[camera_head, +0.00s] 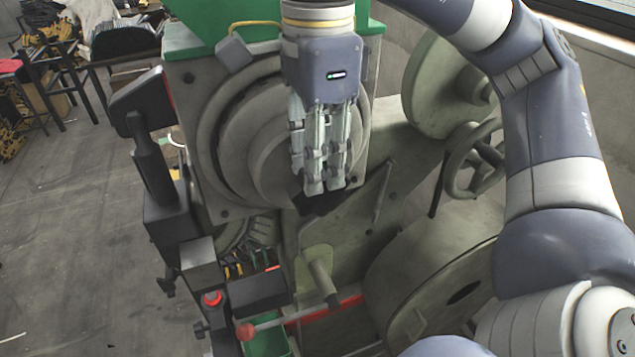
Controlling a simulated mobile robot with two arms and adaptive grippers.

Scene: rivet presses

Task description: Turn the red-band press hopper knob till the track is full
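The press (184,62) fills the middle of the view, with a green hopper part (200,20) at its top. A strip of red (345,304) shows low on the machine. Large round grey rings (212,150) sit on the press face. My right gripper (325,186) hangs in front of the rings, pointing down, with its fingers close together. A small black part (318,204) shows just below the fingertips; I cannot tell whether the fingers touch it. I cannot pick out the hopper knob or the track for sure; the gripper hides part of the face. My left gripper is out of view.
A handwheel (472,160) and a large grey wheel (440,85) stand at the right. A red-ball lever (246,331), a red button (212,298) and a green bin (268,343) are low in front. Black boxes (178,215) flank the left. Open floor (75,240) lies left.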

